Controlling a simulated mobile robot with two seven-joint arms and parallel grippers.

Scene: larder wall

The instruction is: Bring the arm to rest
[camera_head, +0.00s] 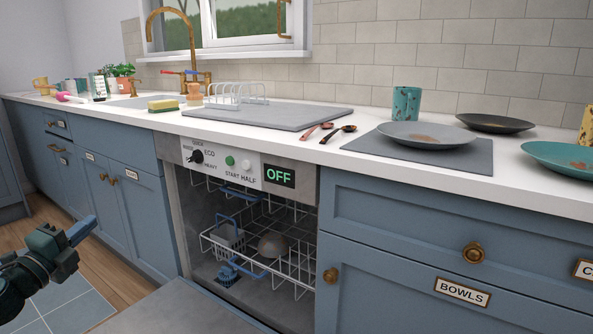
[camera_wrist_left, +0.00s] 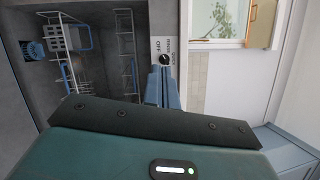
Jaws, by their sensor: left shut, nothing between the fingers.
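My left arm comes in at the lower left of the head view. Its gripper (camera_head: 90,229) is shut and empty, in the air in front of the blue cabinets, to the left of the open dishwasher. In the left wrist view the closed fingers (camera_wrist_left: 162,88) point toward the dishwasher's control panel, and nothing is between them. My right gripper is not in view.
The dishwasher door (camera_head: 175,308) is lowered. Its wire rack (camera_head: 300,262) holds a bowl (camera_head: 272,245), and the display (camera_head: 279,176) reads OFF. The counter above carries plates, ladles, a grey mat (camera_head: 375,152) and a teal cup (camera_head: 406,104). Floor shows at left.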

